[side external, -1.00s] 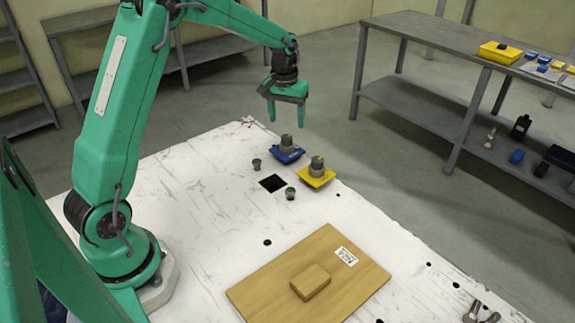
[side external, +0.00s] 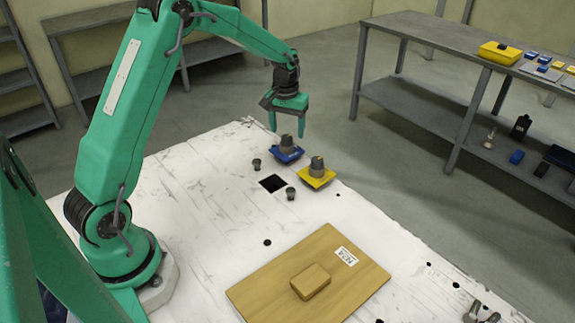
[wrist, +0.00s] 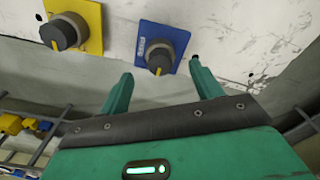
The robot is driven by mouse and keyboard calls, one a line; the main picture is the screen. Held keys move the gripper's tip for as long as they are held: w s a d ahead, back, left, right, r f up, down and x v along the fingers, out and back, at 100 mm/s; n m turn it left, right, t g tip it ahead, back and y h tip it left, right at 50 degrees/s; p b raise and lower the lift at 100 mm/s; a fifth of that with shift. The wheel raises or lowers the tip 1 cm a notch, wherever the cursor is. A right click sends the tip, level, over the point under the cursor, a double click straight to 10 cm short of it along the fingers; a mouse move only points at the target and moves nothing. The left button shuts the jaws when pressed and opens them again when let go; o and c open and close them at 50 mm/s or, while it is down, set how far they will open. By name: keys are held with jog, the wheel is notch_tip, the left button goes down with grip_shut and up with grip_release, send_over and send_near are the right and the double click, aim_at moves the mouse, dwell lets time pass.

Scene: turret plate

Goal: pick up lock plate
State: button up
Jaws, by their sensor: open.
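A blue plate (side external: 288,159) with a grey round knob lies on the white table; it also shows in the wrist view (wrist: 152,29). A yellow plate (side external: 319,182) with a similar knob lies beside it, nearer the camera; it shows at upper left in the wrist view (wrist: 92,17). I cannot tell which one is the lock plate. My gripper (side external: 287,127) is open and empty, just above the blue plate's knob. In the wrist view its fingertips (wrist: 161,68) are spread on either side of that knob, which carries a yellow mark.
A square dark hole (side external: 273,183) is in the table near the plates, with small grey pegs (side external: 256,164) (side external: 291,193) beside it. A wooden board (side external: 255,292) with a block (side external: 311,281) lies in front. A grey shelf bench (side external: 450,45) stands at right.

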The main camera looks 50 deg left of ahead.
aim_at(287, 137)
jog(key=shift+f, duration=2.5)
jog(key=c, duration=1.3)
jog(key=shift+o, duration=0.2)
jog(key=shift+r, duration=0.1)
jog(key=shift+r, duration=0.1)
jog(key=shift+r, duration=0.6)
jog(key=r, duration=0.3)
jog(key=shift+d+r, duration=0.1)
jog(key=shift+d, duration=0.3)
jog(key=s+d+r, duration=0.3)
jog(key=d+r, duration=0.3)
jog(key=d, duration=0.4)
jog(key=shift+s+d+r, duration=0.2)
